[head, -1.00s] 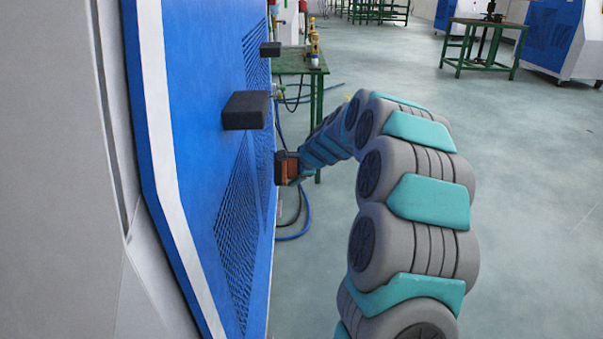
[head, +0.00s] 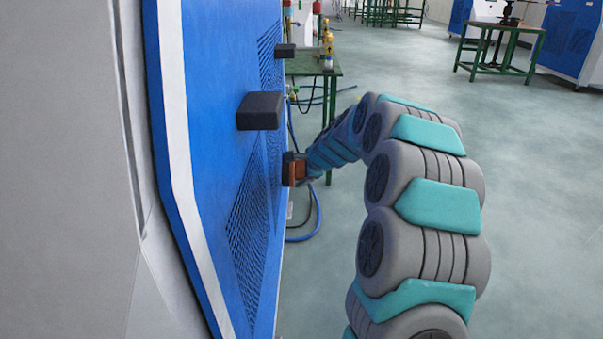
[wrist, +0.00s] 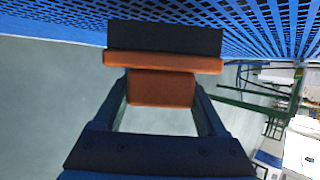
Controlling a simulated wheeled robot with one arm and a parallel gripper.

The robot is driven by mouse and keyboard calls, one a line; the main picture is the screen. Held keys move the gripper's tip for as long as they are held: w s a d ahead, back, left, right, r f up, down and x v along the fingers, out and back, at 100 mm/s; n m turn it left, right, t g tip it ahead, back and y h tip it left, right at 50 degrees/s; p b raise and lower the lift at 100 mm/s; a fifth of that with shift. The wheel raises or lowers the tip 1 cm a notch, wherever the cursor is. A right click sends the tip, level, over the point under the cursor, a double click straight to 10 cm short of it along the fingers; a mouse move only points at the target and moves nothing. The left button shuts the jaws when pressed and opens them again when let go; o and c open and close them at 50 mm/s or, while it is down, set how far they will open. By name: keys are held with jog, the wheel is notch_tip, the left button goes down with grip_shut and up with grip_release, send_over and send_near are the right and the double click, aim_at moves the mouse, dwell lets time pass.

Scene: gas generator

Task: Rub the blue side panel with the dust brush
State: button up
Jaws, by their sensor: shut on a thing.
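The blue side panel (head: 215,90) runs along the left in the head view, with mesh vents and black handles. In the wrist view its blue mesh (wrist: 270,25) spans the top. The dust brush (head: 294,168) has an orange body and dark bristles. In the wrist view, the brush (wrist: 162,60) has its bristle side toward the mesh. My gripper (wrist: 162,92) is shut on the brush's orange block. In the head view, the brush is right at the panel's far vent area; I cannot tell whether the bristles touch.
A black handle (head: 260,111) juts from the panel nearer to me, and another (head: 285,51) farther off. A green table (head: 318,68) with bottles stands behind the brush. Blue and dark hoses (head: 305,236) hang below.

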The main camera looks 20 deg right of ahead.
jog(key=shift+w+a+p, duration=0.35)
jog(key=shift+a+p, duration=0.2)
jog(key=shift+a, duration=0.3)
dwell(0.3)
